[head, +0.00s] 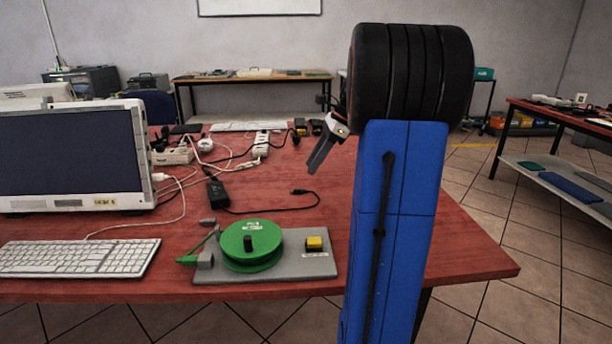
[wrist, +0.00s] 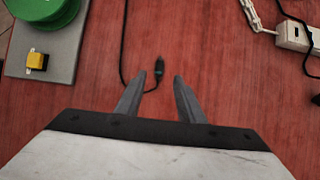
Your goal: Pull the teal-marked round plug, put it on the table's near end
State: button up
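I cannot make out a teal mark on any plug. A round white plug-like piece (head: 206,144) lies among the cables left of the white power strip (head: 262,144) in the head view. Dark plug-like pieces (head: 300,127) are right of the strip. The strip's end also shows at the upper right of the wrist view (wrist: 294,36). My gripper (head: 314,168) is above the table, right of and nearer than the strip. In the wrist view my gripper (wrist: 155,84) is open and empty. A small black cable connector (wrist: 159,68) shows just beyond its fingertips, not between them.
A green reel (head: 252,246) on a grey base with a yellow button (head: 315,244) stands at the table's near edge. A keyboard (head: 78,258) and monitor (head: 75,155) stand left. A black adapter (head: 217,193) lies mid-table. The red table (head: 450,245) is bare at near right.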

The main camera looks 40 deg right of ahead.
jog(key=v, duration=0.9)
